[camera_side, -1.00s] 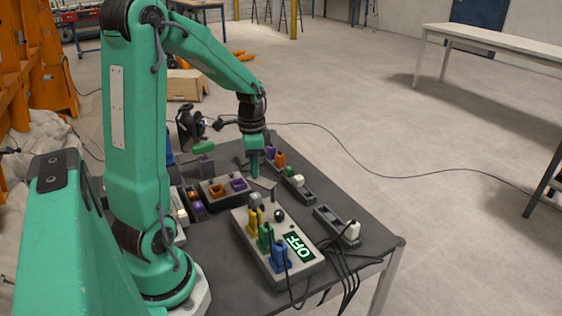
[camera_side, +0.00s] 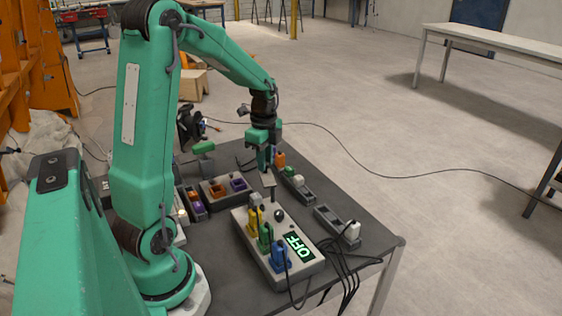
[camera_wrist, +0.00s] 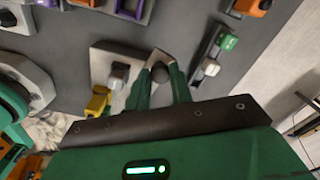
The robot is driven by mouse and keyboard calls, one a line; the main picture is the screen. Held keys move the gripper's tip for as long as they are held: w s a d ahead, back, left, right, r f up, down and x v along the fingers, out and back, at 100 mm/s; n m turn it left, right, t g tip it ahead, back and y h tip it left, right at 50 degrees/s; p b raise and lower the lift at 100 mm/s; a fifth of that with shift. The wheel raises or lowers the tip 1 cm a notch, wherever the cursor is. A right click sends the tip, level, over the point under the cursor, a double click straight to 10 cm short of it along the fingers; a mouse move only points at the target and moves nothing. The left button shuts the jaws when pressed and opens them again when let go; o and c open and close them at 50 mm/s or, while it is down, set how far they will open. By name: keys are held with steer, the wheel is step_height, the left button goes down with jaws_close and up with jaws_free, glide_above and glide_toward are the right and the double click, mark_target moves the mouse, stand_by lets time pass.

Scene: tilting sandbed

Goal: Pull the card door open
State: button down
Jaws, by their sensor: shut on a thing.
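The card door is a small thin grey flap (camera_side: 267,181), standing steeply tilted just behind the grey box (camera_side: 288,266) in the side view. My gripper (camera_side: 267,167) is shut on the flap's upper part. In the wrist view, my gripper's green fingers (camera_wrist: 163,76) reach over the box; a pale strip between the tips may be the flap. The flap's hinge is hidden.
A grey holder with green and white blocks (camera_side: 298,184) stands right of my gripper. Another holder with a white plug (camera_side: 352,229) lies farther right, with black cables hanging at the table edge.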

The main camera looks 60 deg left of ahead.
stand_by(0.4)
steer(key=c, duration=1.2)
jaws_free()
steer(key=shift+c, duration=0.2)
steer(key=shift+r, duration=0.1)
steer(key=shift+r, duration=3.8)
steer(key=shift+d, duration=0.1)
